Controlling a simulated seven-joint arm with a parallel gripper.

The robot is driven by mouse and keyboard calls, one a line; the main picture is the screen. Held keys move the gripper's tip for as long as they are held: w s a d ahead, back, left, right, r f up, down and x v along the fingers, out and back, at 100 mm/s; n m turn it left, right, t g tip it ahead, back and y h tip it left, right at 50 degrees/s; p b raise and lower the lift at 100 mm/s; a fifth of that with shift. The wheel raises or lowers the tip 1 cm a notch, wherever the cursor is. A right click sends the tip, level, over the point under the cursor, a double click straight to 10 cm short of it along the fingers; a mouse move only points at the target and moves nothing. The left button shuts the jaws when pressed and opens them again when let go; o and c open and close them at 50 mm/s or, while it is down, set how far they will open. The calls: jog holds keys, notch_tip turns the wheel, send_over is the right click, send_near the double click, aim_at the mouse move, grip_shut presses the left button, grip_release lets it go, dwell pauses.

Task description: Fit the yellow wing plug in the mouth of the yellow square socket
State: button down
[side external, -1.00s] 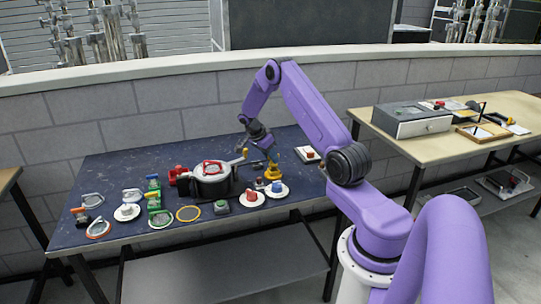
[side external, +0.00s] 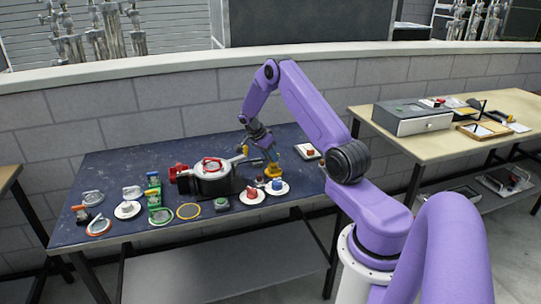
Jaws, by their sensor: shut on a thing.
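My gripper (side external: 268,156) points down over the right part of the dark blue table, its fingers shut. A small yellow piece (side external: 273,171) shows right at and below the fingertips, where the yellow wing plug and the yellow square socket cannot be clearly told apart at this size. The gripper is shut on the plug. The fingers hide part of it, and I cannot tell whether the plug is in the socket's mouth.
White discs with a blue piece (side external: 277,187) and a red piece (side external: 252,196) stand just in front. A white block with a red top (side external: 308,151) is to the right. Several rings and handled pieces fill the left side.

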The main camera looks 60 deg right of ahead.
jog(key=shift+f, duration=0.45)
dwell(1.0)
jog(key=shift+c, duration=2.4)
grip_release()
jog(key=shift+r, duration=3.75)
